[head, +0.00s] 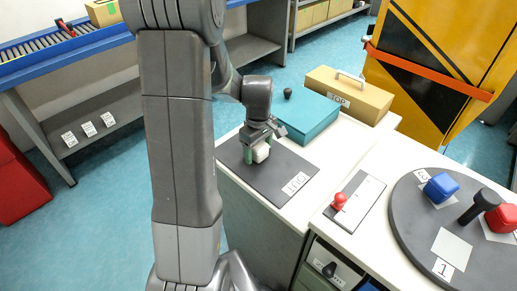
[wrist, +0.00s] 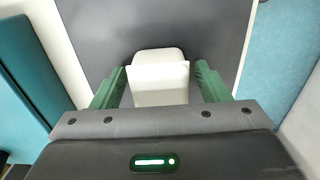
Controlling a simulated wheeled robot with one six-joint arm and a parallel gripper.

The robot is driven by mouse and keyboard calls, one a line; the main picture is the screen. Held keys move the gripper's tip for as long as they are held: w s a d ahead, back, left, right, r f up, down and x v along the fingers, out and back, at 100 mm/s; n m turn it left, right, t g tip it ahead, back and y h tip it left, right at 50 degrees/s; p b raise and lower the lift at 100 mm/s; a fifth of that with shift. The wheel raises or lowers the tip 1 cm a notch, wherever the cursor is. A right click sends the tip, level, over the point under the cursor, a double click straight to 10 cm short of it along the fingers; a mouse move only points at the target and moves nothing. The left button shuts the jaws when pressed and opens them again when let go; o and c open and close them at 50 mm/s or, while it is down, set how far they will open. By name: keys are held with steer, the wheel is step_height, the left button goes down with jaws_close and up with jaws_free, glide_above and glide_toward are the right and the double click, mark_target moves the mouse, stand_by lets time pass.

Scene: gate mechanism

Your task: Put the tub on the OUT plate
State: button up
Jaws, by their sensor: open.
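The tub (head: 261,153) is small and white. It stands on the dark grey OUT plate (head: 265,180), towards the plate's far side in the head view. In the wrist view the tub (wrist: 158,85) sits between the two green fingers of my gripper (wrist: 158,88), with a gap on each side. My gripper (head: 258,152) is open around the tub, low over the plate. The tub's lower part is partly hidden by the fingers in the head view. The OUT plate (wrist: 100,30) also fills the background in the wrist view.
A teal box (head: 302,118) with a black knob and a tan TOP box (head: 350,95) stand behind the plate. To the right are a red-knobbed slider (head: 340,201) and a dark turntable (head: 410,225) with coloured blocks. A yellow-black gate (head: 440,60) stands at the back.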

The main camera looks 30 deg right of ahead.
step_height(320, 180, up, 12)
steer(key=shift+p, duration=0.35)
steer(key=shift+f+b, duration=0.3)
steer(key=shift+f, duration=4)
